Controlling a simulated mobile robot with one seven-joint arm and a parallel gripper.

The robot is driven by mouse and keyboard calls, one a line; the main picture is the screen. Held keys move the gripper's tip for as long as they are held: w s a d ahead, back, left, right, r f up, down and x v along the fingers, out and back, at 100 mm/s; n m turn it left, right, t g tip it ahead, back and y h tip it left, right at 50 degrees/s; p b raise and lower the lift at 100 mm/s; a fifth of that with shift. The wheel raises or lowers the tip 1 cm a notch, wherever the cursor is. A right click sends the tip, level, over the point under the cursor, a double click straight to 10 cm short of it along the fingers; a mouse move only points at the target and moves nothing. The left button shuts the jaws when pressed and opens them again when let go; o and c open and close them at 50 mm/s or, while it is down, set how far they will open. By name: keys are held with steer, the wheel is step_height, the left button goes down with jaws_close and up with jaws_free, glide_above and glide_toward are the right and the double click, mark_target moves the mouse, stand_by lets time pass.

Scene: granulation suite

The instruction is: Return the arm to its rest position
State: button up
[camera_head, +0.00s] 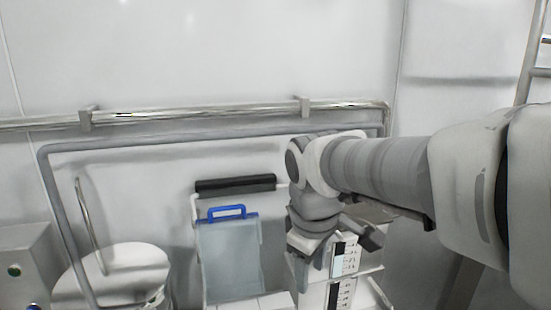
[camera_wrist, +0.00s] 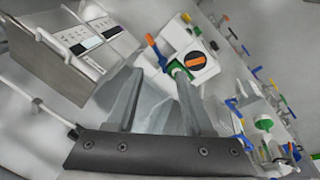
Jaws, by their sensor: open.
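My arm reaches in from the right of the head view, bent downward at the wrist. My gripper (camera_head: 325,258) hangs at the lower middle, in front of a white unit with a black-marked strip (camera_head: 343,262). The fingertips are partly hidden in that view. In the wrist view, my gripper (camera_wrist: 158,88) shows two grey fingers spread apart, with nothing held between them. A white device with an orange knob (camera_wrist: 195,62) lies beyond the right finger. A blue, orange and green handled piece (camera_wrist: 165,58) shows between and past the fingertips.
A translucent blue-handled container (camera_head: 230,260) stands left of my gripper, below a black bar (camera_head: 235,184). A round white-lidded drum (camera_head: 125,262) and a grey button box (camera_head: 25,265) stand farther left. A metal wall rail (camera_head: 200,113) runs behind. Coloured valves (camera_wrist: 263,124) line the right of the wrist view.

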steer(key=s+d+f+m+t, duration=0.1)
steer(key=s+d+m+t, duration=0.1)
steer(key=s+d+m, duration=0.6)
steer(key=shift+s+m+t, duration=0.3)
steer(key=shift+s+m, duration=0.8)
steer(key=shift+s, duration=0.8)
